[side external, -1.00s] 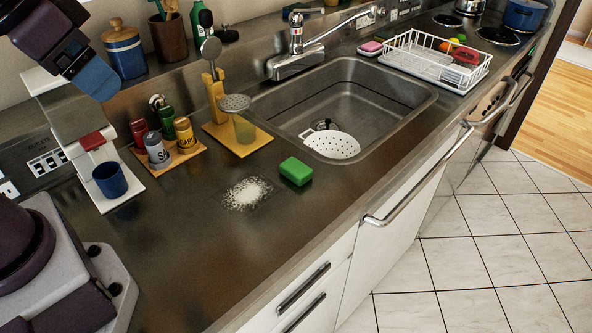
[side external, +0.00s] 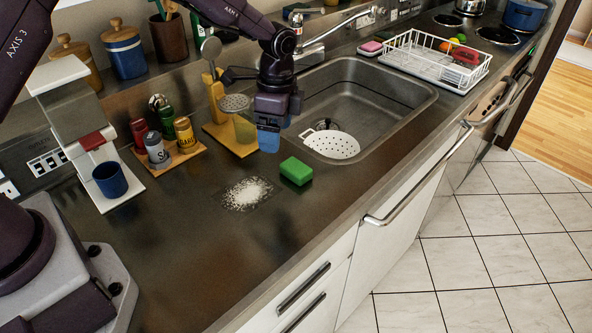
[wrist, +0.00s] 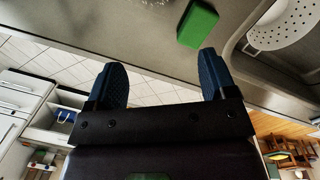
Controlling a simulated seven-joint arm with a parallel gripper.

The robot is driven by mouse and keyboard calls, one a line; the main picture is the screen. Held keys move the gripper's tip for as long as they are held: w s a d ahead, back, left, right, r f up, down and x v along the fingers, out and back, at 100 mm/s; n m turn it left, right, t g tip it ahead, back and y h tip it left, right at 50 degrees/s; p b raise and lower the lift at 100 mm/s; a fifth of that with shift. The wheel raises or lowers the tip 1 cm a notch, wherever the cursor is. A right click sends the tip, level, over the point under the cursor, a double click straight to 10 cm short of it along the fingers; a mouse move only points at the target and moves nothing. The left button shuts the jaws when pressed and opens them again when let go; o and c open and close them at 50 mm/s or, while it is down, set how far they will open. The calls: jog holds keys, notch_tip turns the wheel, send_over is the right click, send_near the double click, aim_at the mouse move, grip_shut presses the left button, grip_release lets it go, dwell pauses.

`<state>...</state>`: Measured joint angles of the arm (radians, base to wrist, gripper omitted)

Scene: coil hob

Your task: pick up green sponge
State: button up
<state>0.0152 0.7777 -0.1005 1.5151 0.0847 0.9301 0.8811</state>
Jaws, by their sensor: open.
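The green sponge (side external: 296,171) lies flat on the dark steel counter, just in front of the sink's near left corner. It also shows in the wrist view (wrist: 198,24), at the top, beyond my fingertips. My gripper (side external: 269,140) hangs above the counter in the side view, up and to the left of the sponge. In the wrist view its two blue fingers (wrist: 162,72) are spread apart with nothing between them, so it is open and empty. The sponge is in full view and apart from the fingers.
A pile of white grains (side external: 247,193) lies left of the sponge. A sink (side external: 408,88) holding a white perforated strainer (side external: 331,144) is behind it. A yellow stand (side external: 231,139) with a grater-like tool is close to my gripper. The front counter is clear.

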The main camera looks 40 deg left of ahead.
notch_tip(320, 180, down, 2)
jog(key=w+m, duration=0.2)
jog(key=m, duration=0.4)
send_over(296, 166)
jog(key=shift+t, duration=0.4)
jog(key=f, duration=0.5)
jog(key=shift+s+d+f, duration=0.25)
jog(key=shift+s+d, duration=0.05)
jog(key=shift+s, duration=0.05)
jog(key=shift+w+a+f, duration=0.15)
jog(key=shift+f, duration=1.4)
jog(key=shift+w+a+f, duration=0.15)
jog(key=shift+f, duration=1.35)
jog(key=c, duration=1.1)
jog(key=shift+o, duration=0.2)
jog(key=shift+r, duration=0.15)
